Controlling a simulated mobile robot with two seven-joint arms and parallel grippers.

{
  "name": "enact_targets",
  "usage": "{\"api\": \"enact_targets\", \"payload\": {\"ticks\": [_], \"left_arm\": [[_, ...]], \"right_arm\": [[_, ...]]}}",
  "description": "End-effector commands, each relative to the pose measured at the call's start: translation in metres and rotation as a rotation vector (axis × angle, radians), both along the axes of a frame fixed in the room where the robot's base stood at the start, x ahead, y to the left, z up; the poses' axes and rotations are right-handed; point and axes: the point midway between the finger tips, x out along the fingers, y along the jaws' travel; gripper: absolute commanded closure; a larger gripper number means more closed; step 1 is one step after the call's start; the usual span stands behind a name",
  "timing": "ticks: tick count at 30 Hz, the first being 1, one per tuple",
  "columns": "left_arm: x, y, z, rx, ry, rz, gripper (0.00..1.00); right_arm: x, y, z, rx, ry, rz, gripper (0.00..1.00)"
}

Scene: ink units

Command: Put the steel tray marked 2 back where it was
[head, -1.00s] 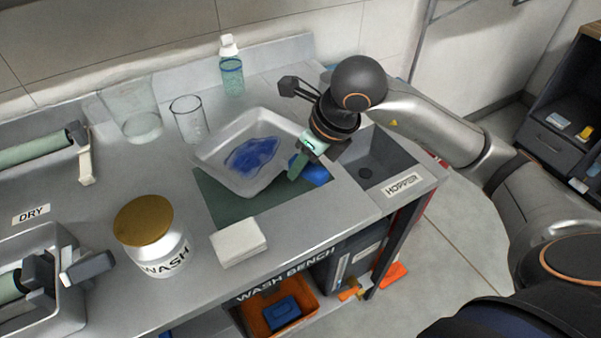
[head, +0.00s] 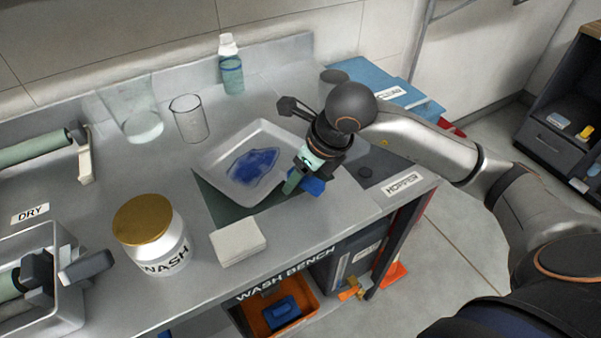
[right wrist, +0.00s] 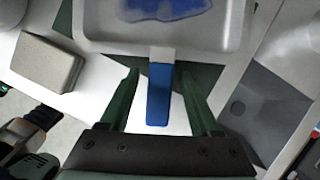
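The steel tray (head: 210,158), with a patch of blue ink inside, lies on the dark green mat (head: 222,207) on the bench. It also shows in the right wrist view (right wrist: 100,32). No number 2 can be made out on it. A blue handle (right wrist: 158,95) sticks out from its near side in that view. My right gripper (head: 298,182) is at the tray's right side in the head view. In the right wrist view its green fingers (right wrist: 158,75) stand apart on either side of the handle, with gaps. My left gripper is out of view.
A gold-lidded WASH jar (head: 150,238) and a white block (head: 238,242) stand in front of the tray. A beaker (head: 189,120), a clear container (head: 138,108) and a bottle (head: 232,76) stand behind. The hopper basin (head: 385,163) is right, rollers lie left.

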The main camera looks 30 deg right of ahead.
Motion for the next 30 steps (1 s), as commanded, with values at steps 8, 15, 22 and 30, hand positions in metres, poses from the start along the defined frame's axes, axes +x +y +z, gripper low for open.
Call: {"api": "enact_targets", "payload": {"ticks": [8, 15, 22, 30], "left_arm": [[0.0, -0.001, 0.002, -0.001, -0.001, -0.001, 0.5], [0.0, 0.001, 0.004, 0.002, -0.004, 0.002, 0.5], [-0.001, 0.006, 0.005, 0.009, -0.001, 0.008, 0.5], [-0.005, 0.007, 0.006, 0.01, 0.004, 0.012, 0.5]], "right_arm": [[0.0, 0.0, 0.002, 0.0, 0.0, 0.0, 0.35], [-0.009, -0.005, 0.032, -0.002, -0.006, 0.002, 0.35], [-0.027, -0.013, 0.079, -0.001, -0.006, 0.0, 0.35], [-0.041, -0.019, 0.111, -0.001, -0.003, -0.001, 0.35]]}}
